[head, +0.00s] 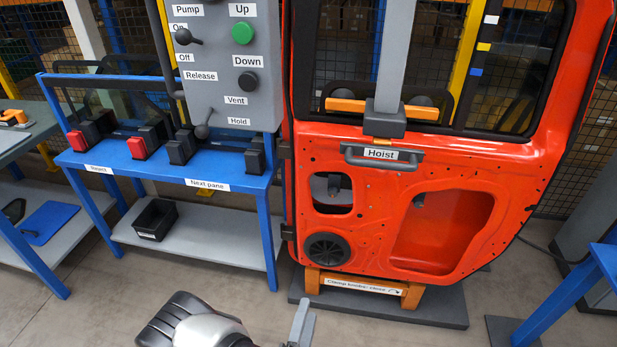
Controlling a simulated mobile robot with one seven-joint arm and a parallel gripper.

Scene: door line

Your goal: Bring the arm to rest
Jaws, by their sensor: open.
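My arm shows at the bottom edge of the head view, with a white and black part left of centre. Grey finger pieces of my gripper (302,322) stand up just right of it, in front of the orange door (455,165) and apart from it. The rest of the gripper is cut off by the frame edge. Nothing is seen held in it. The door stands upright on an orange clamp stand (410,295). A grey hoist handle (352,157) labelled "Hoist" crosses the door, below a grey hoist column (396,50).
A grey control panel (215,105) with a green button, a black button and levers stands at upper left. Below it is a blue rack (110,160) with pane holders and a black bin (155,219). A blue bench (600,265) is at right. Floor is clear at lower left.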

